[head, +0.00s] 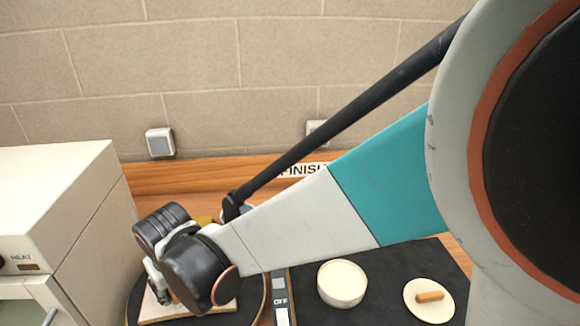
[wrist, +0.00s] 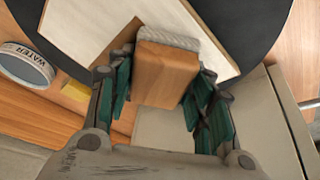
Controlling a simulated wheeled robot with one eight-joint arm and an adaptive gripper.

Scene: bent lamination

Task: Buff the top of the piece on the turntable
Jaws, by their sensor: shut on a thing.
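My gripper (wrist: 160,84) is shut on a wooden buffing block (wrist: 166,76) with a grey fuzzy pad (wrist: 168,38) on its far face. The pad end lies over the pale piece (wrist: 88,28) on the dark turntable (wrist: 236,22). I cannot tell whether the pad touches the piece. In the head view, my gripper (head: 158,283) is over the turntable (head: 130,308) at the lower left, largely hidden by my wrist. A part of the pale piece (head: 165,309) shows below it. The block cannot be made out there.
A white oven (head: 55,195) marked HEAT stands close on the left. A switch strip marked OFF (head: 281,300), a cream pot (head: 342,284) and a dish (head: 418,307) with a tan bar lie right. A round WATER container (wrist: 26,66) and a yellow block (wrist: 76,91) are near the turntable.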

